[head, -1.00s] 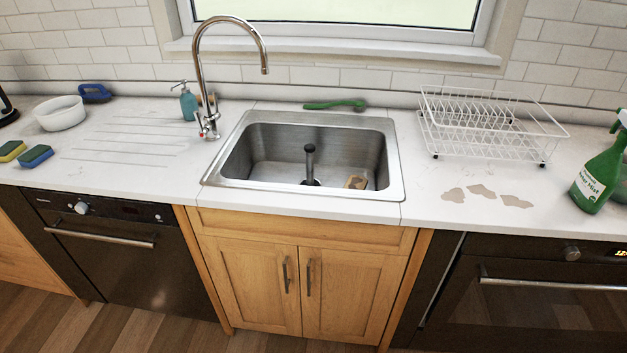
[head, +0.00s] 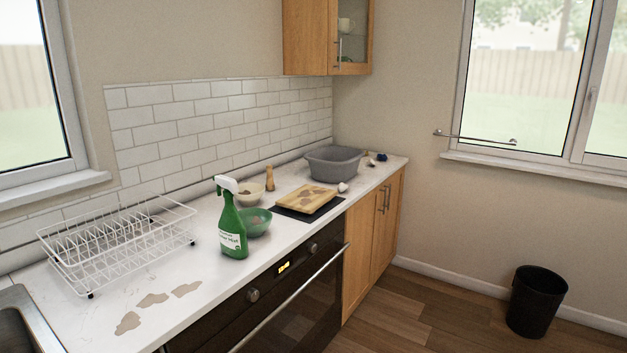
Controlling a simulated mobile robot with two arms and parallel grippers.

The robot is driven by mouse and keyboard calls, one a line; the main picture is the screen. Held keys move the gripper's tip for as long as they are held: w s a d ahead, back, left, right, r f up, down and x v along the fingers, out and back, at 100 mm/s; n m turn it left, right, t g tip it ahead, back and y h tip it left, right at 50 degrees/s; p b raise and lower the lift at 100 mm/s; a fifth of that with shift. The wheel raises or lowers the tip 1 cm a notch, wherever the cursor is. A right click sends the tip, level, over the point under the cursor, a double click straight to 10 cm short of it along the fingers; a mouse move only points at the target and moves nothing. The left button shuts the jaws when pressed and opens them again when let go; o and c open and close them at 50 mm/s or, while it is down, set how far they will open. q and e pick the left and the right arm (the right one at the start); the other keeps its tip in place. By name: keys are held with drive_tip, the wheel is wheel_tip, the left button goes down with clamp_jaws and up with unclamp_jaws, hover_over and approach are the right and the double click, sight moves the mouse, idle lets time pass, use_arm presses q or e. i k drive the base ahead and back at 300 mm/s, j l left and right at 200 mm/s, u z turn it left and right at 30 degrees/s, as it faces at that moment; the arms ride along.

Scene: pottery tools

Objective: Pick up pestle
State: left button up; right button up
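No object in view is clearly a pestle. A small upright wooden piece (head: 269,179) stands on the counter behind the spray bottle; its shape could be a pestle or a mill, and I cannot tell which. A cream bowl (head: 249,193) is just left of it, with something dark inside that is too small to make out. A green bowl (head: 257,229) is in front of it, with contents I cannot identify. Neither of my grippers is in view.
A green spray bottle (head: 231,222) stands beside the green bowl. A white dish rack (head: 120,240) is at left, by the sink edge (head: 12,300). Farther along are a wooden board (head: 306,197) and grey basin (head: 334,164). A black bin (head: 536,302) stands on open floor.

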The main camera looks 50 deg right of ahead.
sight(269, 185)
drive_tip(key=z, duration=1.45)
drive_tip(key=i+l, duration=0.2)
drive_tip(key=l, duration=0.1)
